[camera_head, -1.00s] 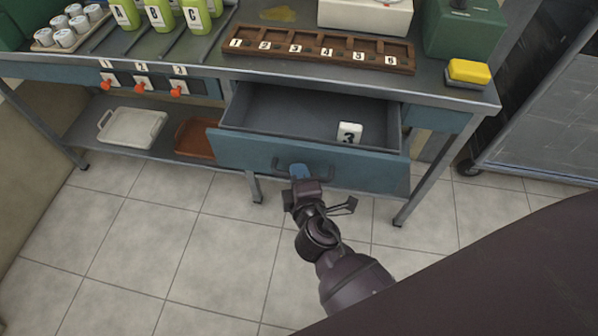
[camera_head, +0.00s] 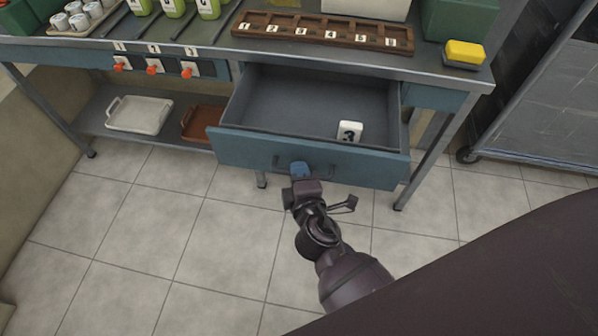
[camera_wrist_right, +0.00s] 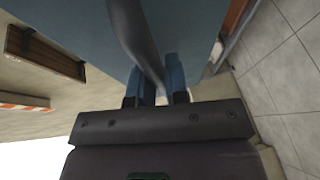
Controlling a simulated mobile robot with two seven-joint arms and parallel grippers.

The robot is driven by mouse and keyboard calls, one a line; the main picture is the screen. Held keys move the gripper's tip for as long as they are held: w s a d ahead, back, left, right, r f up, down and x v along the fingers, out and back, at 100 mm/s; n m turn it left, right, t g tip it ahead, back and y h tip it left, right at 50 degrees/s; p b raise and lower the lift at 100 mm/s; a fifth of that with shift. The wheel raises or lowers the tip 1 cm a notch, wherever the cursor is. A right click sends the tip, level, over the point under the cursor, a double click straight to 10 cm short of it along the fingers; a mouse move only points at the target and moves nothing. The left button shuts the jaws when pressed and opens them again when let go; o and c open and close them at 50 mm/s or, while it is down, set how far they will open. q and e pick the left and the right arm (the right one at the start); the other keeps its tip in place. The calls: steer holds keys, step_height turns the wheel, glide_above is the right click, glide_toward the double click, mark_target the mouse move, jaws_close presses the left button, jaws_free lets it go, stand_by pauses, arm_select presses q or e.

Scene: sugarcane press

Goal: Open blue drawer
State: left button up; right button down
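The blue drawer (camera_head: 240,150) is pulled well out from under the metal counter, and its grey inside shows. A white block marked 3 (camera_head: 349,131) lies in it near the front right. My right gripper (camera_head: 300,170) is at the drawer's dark bar handle (camera_head: 325,171), at the middle of the front. In the right wrist view the handle (camera_wrist_right: 135,35) passes between the two blue fingers (camera_wrist_right: 160,80), which look closed around it. My left gripper is not in view.
The counter holds a wooden tray with numbered slots (camera_head: 325,33), a yellow sponge (camera_head: 464,52) and green bottles (camera_head: 172,7). Orange switches (camera_head: 153,69) sit left of the drawer. A white tray (camera_head: 140,114) and a brown tray (camera_head: 197,124) lie on the lower shelf. The tiled floor in front is clear.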

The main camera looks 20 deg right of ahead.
steer(key=c, duration=1.4)
jaws_free()
steer(key=v, duration=0.7)
steer(key=shift+s+r, duration=0.1)
steer(key=shift+s, duration=0.1)
